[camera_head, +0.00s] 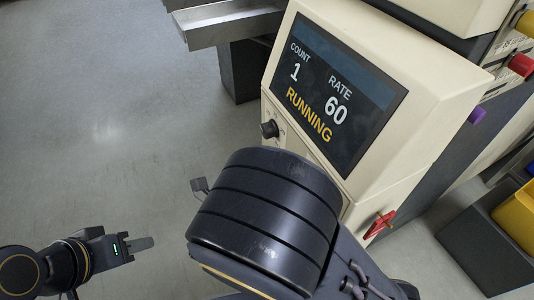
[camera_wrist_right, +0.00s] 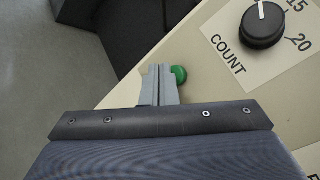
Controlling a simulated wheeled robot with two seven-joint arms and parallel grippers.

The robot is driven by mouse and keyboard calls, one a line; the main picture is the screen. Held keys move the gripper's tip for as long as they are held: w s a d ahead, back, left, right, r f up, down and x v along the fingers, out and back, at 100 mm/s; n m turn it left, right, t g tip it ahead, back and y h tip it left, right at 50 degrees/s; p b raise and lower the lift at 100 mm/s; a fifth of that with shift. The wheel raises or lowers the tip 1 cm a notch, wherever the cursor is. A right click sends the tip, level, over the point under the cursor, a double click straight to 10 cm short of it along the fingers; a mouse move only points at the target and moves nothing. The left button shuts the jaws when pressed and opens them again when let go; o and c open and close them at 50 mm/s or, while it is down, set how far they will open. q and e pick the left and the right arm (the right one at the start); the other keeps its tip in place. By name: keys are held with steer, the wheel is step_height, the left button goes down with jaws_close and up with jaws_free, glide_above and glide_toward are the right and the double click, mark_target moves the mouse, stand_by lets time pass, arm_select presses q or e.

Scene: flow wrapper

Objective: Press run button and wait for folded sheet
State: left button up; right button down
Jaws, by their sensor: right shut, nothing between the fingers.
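The machine's display (camera_head: 335,90) reads COUNT 1, RATE 60 and RUNNING in yellow. In the right wrist view a green button (camera_wrist_right: 180,74) sits on the cream panel, partly covered by my fingers. My right gripper (camera_wrist_right: 161,70) is shut and empty, its tips right beside the button; I cannot tell if they touch it. In the head view my dark right arm hides the lower panel and this gripper. My left gripper (camera_head: 145,243) is low at the left over the floor, away from the machine; its finger opening is not clear. I see no folded sheet.
A black COUNT knob (camera_wrist_right: 263,25) is on the panel near my right gripper. A metal tray (camera_head: 235,25) juts from the machine at the top. A red handle (camera_head: 380,223) is at the lower right, and a yellow bin (camera_head: 520,215) farther right. Floor at left is clear.

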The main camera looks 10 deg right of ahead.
steer(key=a, duration=0.1)
steer(key=s+a+p, duration=0.1)
steer(key=a, duration=0.1)
steer(key=a+p, duration=0.1)
steer(key=shift+s+a, duration=0.3)
steer(key=shift+a, duration=0.1)
stand_by(0.6)
